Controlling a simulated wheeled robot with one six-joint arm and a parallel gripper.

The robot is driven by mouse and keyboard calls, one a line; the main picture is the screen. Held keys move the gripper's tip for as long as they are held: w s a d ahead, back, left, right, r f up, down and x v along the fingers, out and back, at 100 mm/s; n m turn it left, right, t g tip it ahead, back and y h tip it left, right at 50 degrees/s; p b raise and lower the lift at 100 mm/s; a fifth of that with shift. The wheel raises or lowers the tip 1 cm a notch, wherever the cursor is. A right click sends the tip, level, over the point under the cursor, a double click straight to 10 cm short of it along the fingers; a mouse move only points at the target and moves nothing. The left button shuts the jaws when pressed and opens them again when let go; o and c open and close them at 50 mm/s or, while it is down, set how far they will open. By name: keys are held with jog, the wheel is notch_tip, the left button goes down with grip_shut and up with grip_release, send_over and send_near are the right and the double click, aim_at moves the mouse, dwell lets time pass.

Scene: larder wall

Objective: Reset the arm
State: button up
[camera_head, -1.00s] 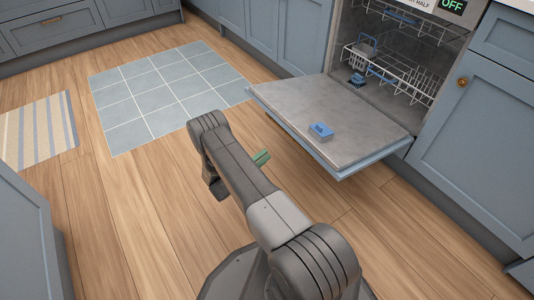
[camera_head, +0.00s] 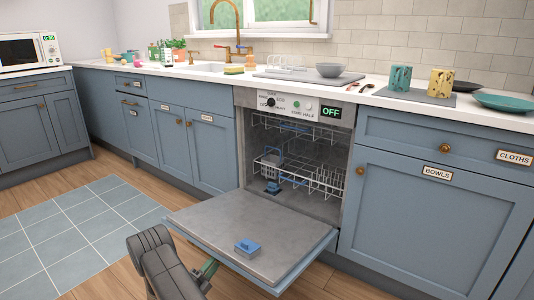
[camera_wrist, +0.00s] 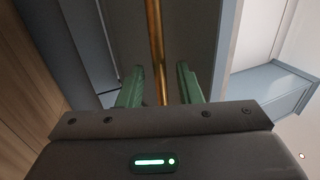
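My arm shows at the bottom of the head view, with the green fingers of my gripper (camera_head: 208,268) close to the front edge of the lowered dishwasher door (camera_head: 205,218). In the wrist view my gripper (camera_wrist: 160,68) has its two green fingers apart. A brass bar (camera_wrist: 154,35) runs lengthwise through the gap between them in the picture. There is space on both sides of the bar, and I see no finger touching it. I cannot tell how deep it lies between the fingers.
The open dishwasher (camera_head: 290,165) has white wire racks, a blue-grey basket (camera_head: 270,165), and a blue piece (camera_head: 247,247) on its door. Its display reads OFF. The counter above holds mugs, plates and a bowl (camera_head: 330,70). Tiled floor (camera_head: 75,235) lies clear to the left.

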jog(key=shift+x, duration=1.1)
